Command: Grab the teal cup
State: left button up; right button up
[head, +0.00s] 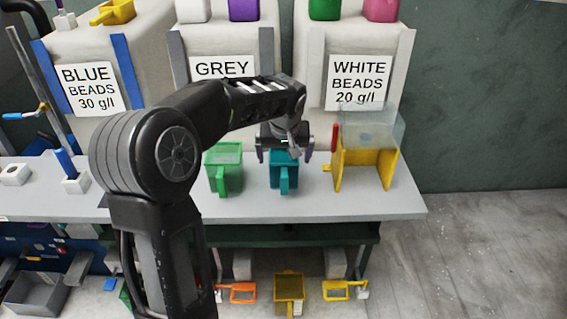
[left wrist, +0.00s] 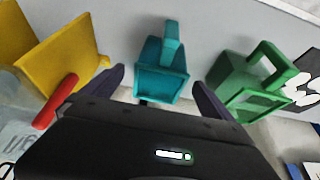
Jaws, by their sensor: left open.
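The teal cup (head: 284,172) stands on the grey bench, with its handle toward the front edge. In the left wrist view the teal cup (left wrist: 162,72) lies between and beyond the fingertips. My left gripper (head: 285,152) is open and just above and behind the cup, its two dark fingers spread to either side. The fingers also show in the left wrist view (left wrist: 160,85). No contact with the cup can be made out. My right gripper is not in view.
A green cup (head: 224,170) stands close left of the teal cup. A yellow stand (head: 366,168) with a clear box and red handle is to the right. Labelled bead containers (head: 358,65) stand behind. The bench (head: 385,206) is clear along its front edge.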

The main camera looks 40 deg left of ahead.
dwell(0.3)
pick_arm(q)
jog(key=shift+x, duration=1.3)
jog(key=p+x, duration=0.1)
jog(key=x, duration=0.3)
jog(key=shift+s+f+p, duration=0.1)
jog(key=shift+f+p, duration=0.3)
jog(key=shift+f, duration=0.25)
